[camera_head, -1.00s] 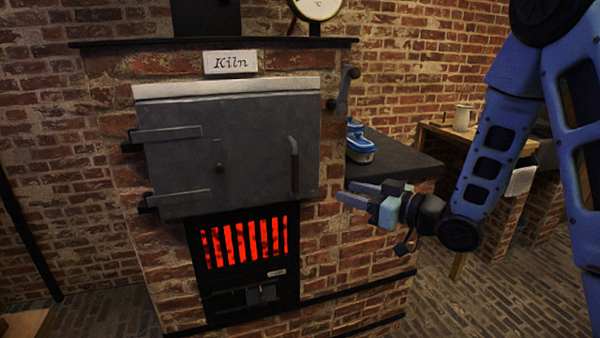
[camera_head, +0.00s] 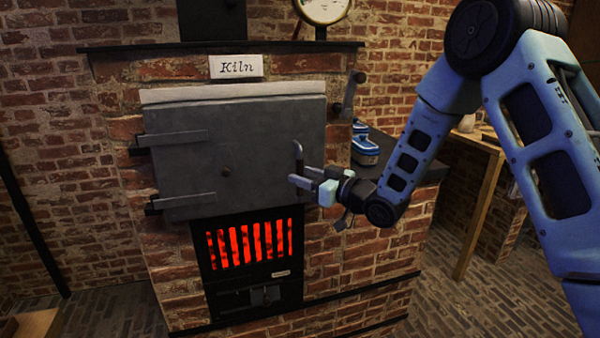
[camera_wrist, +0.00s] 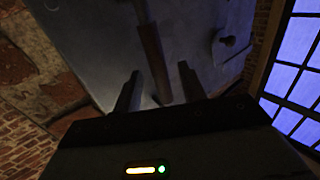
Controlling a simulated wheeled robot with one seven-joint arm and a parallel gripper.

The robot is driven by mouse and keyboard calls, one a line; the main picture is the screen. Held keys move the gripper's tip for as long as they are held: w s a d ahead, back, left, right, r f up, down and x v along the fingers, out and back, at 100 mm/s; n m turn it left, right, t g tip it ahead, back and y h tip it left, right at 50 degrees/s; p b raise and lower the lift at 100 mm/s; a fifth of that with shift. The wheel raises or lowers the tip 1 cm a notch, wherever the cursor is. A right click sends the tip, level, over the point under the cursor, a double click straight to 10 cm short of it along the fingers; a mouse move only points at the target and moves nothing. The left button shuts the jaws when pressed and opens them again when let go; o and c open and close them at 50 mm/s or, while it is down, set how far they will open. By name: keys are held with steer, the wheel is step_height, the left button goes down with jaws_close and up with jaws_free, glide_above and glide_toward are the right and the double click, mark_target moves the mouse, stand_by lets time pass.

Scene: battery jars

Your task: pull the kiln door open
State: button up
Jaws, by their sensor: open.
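The grey metal kiln door (camera_head: 235,150) is closed, with hinges on its left side. Its vertical bar handle (camera_head: 299,158) is near the door's right edge. My gripper (camera_head: 301,176) is open at the lower part of the handle in the head view. In the wrist view my gripper (camera_wrist: 158,82) has its two fingers apart, and the handle (camera_wrist: 153,60) runs between them in the picture, with its lower end near fingertip level. The door (camera_wrist: 190,50) is behind it. I cannot tell whether a finger touches the handle.
A barred opening (camera_head: 250,245) glows red below the door. A dark ledge (camera_head: 425,172) with blue-and-white containers (camera_head: 364,148) is to the right of the kiln, behind my arm. A crank-like lever (camera_head: 350,92) is on the kiln's upper right. A wooden table (camera_head: 478,185) stands at the right.

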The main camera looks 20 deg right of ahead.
steer(key=shift+x, duration=1.05)
jaws_close()
steer(key=shift+s, duration=0.1)
